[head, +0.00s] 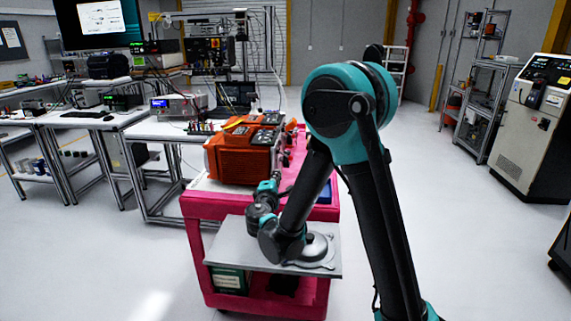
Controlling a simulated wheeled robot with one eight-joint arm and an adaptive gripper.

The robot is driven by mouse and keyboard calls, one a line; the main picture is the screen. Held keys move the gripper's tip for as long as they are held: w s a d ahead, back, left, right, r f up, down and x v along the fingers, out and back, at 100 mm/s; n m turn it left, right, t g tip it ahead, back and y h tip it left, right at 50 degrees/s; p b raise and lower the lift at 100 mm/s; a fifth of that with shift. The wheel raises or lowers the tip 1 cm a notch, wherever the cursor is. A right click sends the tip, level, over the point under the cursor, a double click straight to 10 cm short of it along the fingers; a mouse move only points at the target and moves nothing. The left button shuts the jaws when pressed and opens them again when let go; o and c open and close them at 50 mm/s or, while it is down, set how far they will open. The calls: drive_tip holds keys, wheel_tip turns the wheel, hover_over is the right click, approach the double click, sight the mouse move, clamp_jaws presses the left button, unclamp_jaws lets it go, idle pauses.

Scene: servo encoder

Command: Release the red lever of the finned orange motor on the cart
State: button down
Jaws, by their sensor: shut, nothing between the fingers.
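The finned orange motor (228,160) sits on the pink cart (200,208), towards its back. Its ribbed side faces left and dark parts show on its top. I cannot make out the red lever for certain at this size. My arm reaches over the cart from the right, and its wrist hangs in front of the motor. My gripper (276,178) is small and partly hidden by my arm, close to the motor's right front side. It is shut and holds nothing. I cannot tell whether it touches the motor.
A grey plate (228,246) with a round metal part (318,247) lies at the cart's near end. Workbenches (160,128) with instruments stand behind and left. A shelf rack (482,85) and a machine cabinet (533,115) stand at right. The floor around the cart is clear.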

drive_tip(key=w, duration=1)
drive_tip(key=shift+d, duration=0.45)
drive_tip(key=shift+d+r+n, duration=0.25)
drive_tip(key=shift+d+n, duration=0.05)
drive_tip(key=shift+n, duration=0.6)
drive_tip(key=r+n, duration=0.1)
drive_tip(key=n, duration=0.4)
drive_tip(key=d+r+n, duration=0.1)
drive_tip(key=n, duration=0.2)
drive_tip(key=shift+d+r+n+y, duration=0.1)
drive_tip(key=shift+r+n+y, duration=0.2)
drive_tip(key=shift+s, duration=0.1)
